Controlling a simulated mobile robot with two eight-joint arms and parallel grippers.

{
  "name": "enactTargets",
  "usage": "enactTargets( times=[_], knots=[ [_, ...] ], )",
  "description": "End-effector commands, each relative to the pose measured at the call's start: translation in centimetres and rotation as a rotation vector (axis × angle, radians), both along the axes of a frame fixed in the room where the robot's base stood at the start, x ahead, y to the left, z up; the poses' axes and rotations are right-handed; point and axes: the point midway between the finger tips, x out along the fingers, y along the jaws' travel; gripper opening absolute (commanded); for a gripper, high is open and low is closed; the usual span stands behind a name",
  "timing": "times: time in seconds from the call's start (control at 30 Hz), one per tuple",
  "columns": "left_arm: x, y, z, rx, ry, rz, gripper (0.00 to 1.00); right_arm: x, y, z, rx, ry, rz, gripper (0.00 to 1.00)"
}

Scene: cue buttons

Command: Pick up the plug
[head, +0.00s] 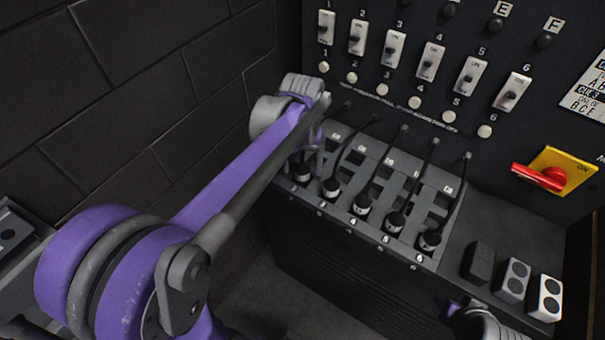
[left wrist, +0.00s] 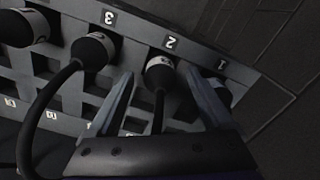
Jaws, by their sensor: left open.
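Several black plugs with pale bands and black cables stand in a row in the grey slotted rack (head: 455,188). In the left wrist view, the plug by label 2 (left wrist: 159,71) lies between the fingertips of my left gripper (left wrist: 161,77), with a gap on each side. The gripper is open and holds nothing. The plug by label 1 (left wrist: 223,92) is partly hidden behind the right-hand finger. The plug by label 3 (left wrist: 93,49) is outside the left-hand finger. In the head view, my left arm hides most of the gripper and the rack's left end.
Above the rack is a black panel with numbered switches (head: 428,62) and round buttons (head: 415,102). A red rotary handle (head: 540,177) on a yellow plate is at right. Small blocks (head: 513,281) sit right of the plugs. A dark brick wall (head: 130,90) stands at left.

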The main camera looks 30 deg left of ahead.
Motion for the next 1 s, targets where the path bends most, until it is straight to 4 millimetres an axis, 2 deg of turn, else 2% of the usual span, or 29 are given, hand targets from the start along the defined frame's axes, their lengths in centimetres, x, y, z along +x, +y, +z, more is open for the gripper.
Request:
enactTargets(
  times=[0.17, 0.43, 0.9, 1.0],
  knots=[
    [0.0, 0.0, -2.2, 0.0, 0.0, 0.0, 0.84, 0.0, 0.0, -0.1, 0.0, 0.001, 0.0, 0.53],
    [0.0, 0.0, -2.4, 0.0, 0.0, -0.001, 0.84, 0.0, 0.0, -0.1, 0.0, 0.001, 0.0, 0.53],
    [0.0, 0.0, -2.4, 0.0, 0.0, -0.001, 0.0, 0.0, 0.0, -0.1, 0.0, 0.001, 0.0, 0.53],
    [0.0, 0.0, -2.4, 0.0, 0.0, -0.001, 0.0, 0.0, 0.0, -0.1, 0.0, 0.001, 0.0, 0.53]
  ],
)
